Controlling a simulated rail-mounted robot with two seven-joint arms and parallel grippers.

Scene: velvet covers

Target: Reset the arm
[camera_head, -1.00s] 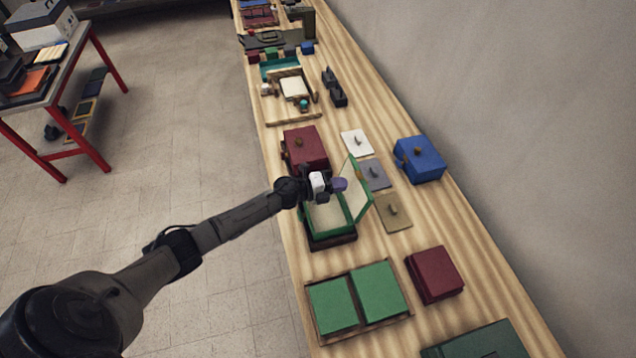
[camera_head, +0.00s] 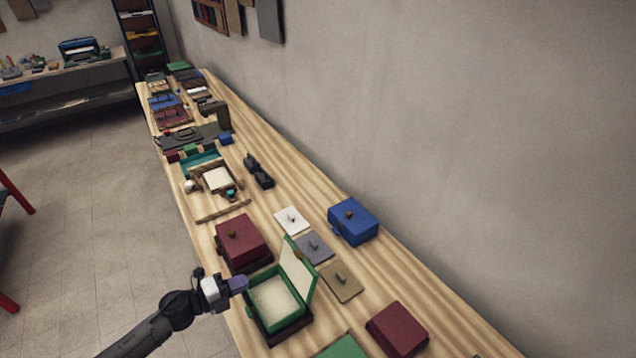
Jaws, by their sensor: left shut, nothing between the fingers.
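My left arm comes in from the lower left, and its gripper (camera_head: 238,284) is at the left edge of the open green box. The gripper is shut with nothing in it. The green box (camera_head: 262,325) stands on a dark base on the long wooden table, its lid (camera_head: 299,270) raised on the right side and its pale inside empty. I cannot tell whether the gripper touches the box rim. My right gripper is not in view.
A dark red box (camera_head: 243,240) stands just behind the green one. A blue box (camera_head: 353,220) is near the wall. White, grey and tan plates (camera_head: 341,282) lie between. Another red box (camera_head: 397,330) and a green panel (camera_head: 342,347) are in front. Floor is free on the left.

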